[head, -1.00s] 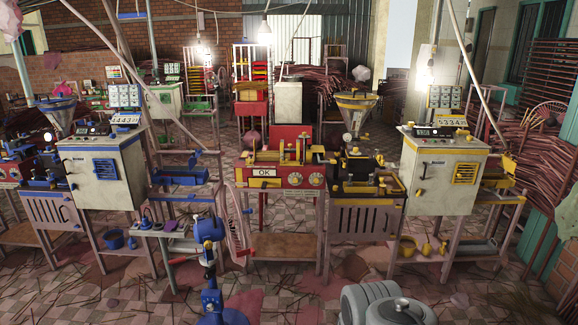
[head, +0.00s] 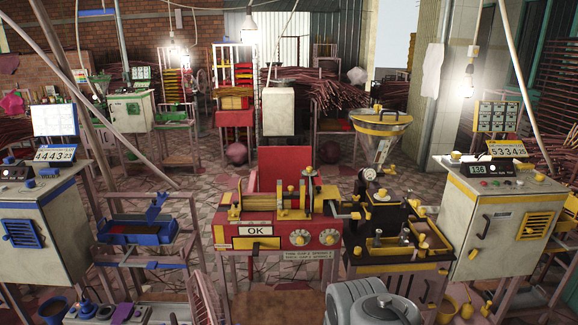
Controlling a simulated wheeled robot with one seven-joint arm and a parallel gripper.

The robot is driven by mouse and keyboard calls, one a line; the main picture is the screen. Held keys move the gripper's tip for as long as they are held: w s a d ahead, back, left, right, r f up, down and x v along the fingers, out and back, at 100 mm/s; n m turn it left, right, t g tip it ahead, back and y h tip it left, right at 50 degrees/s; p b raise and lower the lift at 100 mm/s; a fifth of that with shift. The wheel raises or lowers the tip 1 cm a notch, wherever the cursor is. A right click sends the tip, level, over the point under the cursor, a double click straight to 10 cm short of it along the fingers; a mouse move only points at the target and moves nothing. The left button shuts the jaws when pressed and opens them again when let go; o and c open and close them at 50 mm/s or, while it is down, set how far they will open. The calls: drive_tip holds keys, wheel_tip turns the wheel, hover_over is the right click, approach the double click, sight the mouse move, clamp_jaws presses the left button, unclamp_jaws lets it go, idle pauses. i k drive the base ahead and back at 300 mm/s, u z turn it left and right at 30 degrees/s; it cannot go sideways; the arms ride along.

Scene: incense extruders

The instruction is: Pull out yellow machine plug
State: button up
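The yellow-trimmed machine's control cabinet (head: 508,232) stands at the right in the head view, with a yellow vent and a counter reading 5334. The yellow-trimmed extruder (head: 400,262) with its funnel (head: 378,133) stands just left of it. Below, at the lower right edge, are a yellow cup-like part (head: 447,308) and small yellow parts (head: 488,303). I cannot tell which of these is the plug, or whether it sits in a socket. My gripper is not in view.
A red machine (head: 272,236) marked OK stands in the middle. A blue-trimmed cabinet (head: 40,235) stands at the left, with blue plug-like parts (head: 85,308) on a low shelf. A grey rounded body (head: 370,302) fills the lower middle. Patterned floor shows between the machines.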

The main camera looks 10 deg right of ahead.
sight(456, 155)
drive_tip(key=z, duration=1.65)
drive_tip(key=i, duration=2.05)
drive_tip(key=u, duration=0.85)
